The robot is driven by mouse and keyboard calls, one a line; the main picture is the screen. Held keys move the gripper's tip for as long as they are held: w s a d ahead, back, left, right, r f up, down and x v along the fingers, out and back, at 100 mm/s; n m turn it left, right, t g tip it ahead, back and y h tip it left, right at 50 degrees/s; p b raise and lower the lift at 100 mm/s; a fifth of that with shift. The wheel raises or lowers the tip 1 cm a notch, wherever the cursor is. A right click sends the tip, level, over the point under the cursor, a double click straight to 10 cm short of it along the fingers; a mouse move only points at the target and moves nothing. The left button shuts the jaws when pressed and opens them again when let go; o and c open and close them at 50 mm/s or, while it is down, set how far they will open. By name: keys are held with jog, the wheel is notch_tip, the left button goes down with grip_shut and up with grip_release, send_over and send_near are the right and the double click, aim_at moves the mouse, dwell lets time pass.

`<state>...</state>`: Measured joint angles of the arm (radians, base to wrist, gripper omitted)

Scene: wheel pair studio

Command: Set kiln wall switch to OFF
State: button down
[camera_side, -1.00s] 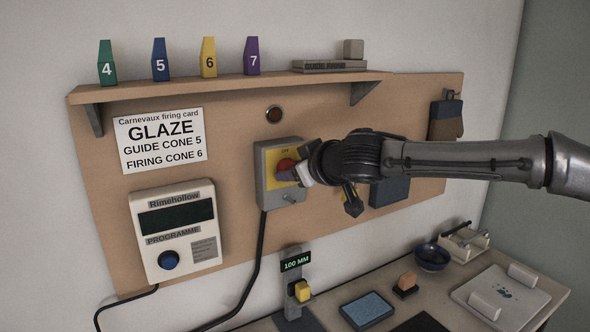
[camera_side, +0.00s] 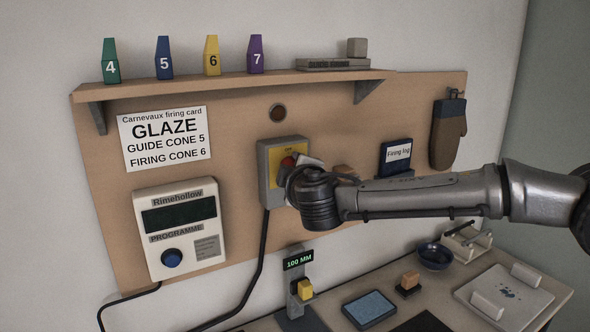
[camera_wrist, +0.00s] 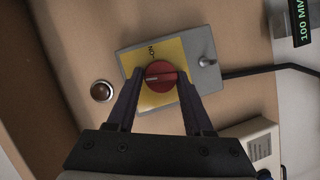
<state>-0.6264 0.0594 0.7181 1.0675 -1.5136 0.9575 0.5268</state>
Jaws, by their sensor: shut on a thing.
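The kiln wall switch is a grey box (camera_side: 270,175) on the board, with a yellow plate and a red round knob (camera_wrist: 160,76). In the wrist view a light line runs across the knob roughly left to right. My gripper (camera_wrist: 160,80) is shut on the knob, one dark finger on each side. In the side view my gripper (camera_side: 288,170) hides much of the plate and the lower right of the box.
A dark round lamp (camera_side: 278,112) sits above the switch, under the shelf (camera_side: 235,84). The Rimehollow controller (camera_side: 180,240) is to the left, its display dark. A black cable (camera_side: 262,255) hangs from the switch. A 100 MM gauge (camera_side: 298,262) and bench items are below.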

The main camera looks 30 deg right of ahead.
jog(key=shift+n+t+h, duration=0.3)
jog(key=shift+n, duration=0.5)
jog(key=shift+c, duration=1.5)
grip_release()
jog(key=shift+f, duration=0.1)
jog(key=v, duration=1.3)
jog(key=shift+s+a, duration=0.15)
jog(key=shift+s, duration=0.25)
